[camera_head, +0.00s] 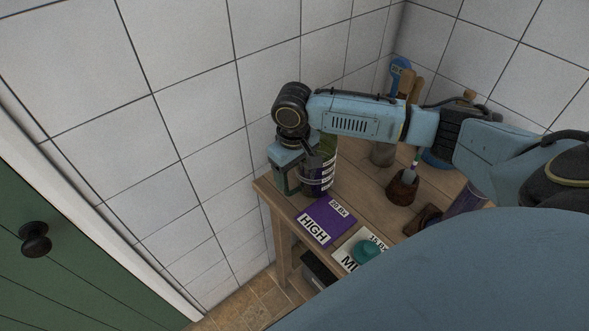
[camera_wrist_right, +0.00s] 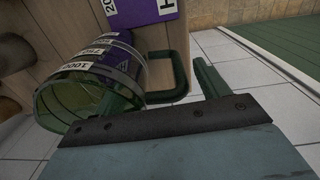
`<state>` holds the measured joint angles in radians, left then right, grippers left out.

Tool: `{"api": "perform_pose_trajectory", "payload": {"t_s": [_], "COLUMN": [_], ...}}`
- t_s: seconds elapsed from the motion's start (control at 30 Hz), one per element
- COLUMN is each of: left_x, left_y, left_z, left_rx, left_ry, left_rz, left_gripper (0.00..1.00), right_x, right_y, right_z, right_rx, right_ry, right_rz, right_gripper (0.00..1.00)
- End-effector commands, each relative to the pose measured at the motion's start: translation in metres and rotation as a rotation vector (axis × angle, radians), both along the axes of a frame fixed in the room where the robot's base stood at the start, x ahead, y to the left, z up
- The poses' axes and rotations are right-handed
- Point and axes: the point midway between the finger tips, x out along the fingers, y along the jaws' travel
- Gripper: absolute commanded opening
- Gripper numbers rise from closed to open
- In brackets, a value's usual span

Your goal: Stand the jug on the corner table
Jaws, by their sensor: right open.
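The jug (camera_head: 318,182) is a clear, greenish measuring jug with purple bands and white scale labels. It stands upright at the left end of the wooden table (camera_head: 352,192), partly hidden under my right wrist. In the right wrist view the jug (camera_wrist_right: 95,75) shows its rim and its dark green handle (camera_wrist_right: 181,75). My right gripper (camera_head: 287,184) points down at the jug's handle side. In the right wrist view the right gripper (camera_wrist_right: 160,80) is open, with one finger beyond the handle and the other on the jug's side. My left gripper is out of view.
A purple HIGH card (camera_head: 325,221) lies beside the jug, with a white card (camera_head: 352,250) and a teal object (camera_head: 368,251) nearby. A brown pot (camera_head: 402,188) and other items stand farther right. Tiled walls close in behind. A green door (camera_head: 70,250) is at left.

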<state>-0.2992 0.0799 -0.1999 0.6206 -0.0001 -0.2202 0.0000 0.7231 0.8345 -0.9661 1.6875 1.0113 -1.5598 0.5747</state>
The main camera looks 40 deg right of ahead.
Motion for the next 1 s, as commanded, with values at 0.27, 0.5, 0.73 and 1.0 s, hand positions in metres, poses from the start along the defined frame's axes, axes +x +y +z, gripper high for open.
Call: {"api": "perform_pose_trajectory", "payload": {"t_s": [0.27, 0.5, 0.73, 1.0], "left_x": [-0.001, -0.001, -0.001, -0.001], "left_y": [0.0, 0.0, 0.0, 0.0], "left_z": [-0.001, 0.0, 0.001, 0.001], "left_rx": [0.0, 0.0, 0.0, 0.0], "left_ry": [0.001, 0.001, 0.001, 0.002], "left_rz": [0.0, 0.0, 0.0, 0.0], "left_gripper": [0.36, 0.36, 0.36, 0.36], "right_x": [0.001, 0.0, 0.0, -0.001], "right_y": [0.001, 0.002, 0.003, 0.003], "right_z": [0.038, 0.09, 0.12, 0.125], "right_rx": [0.001, 0.001, 0.001, 0.0], "right_ry": [-0.005, -0.004, -0.002, 0.001], "right_rz": [0.001, 0.001, 0.0, 0.0], "right_gripper": [0.74, 0.74, 0.74, 0.74]}}
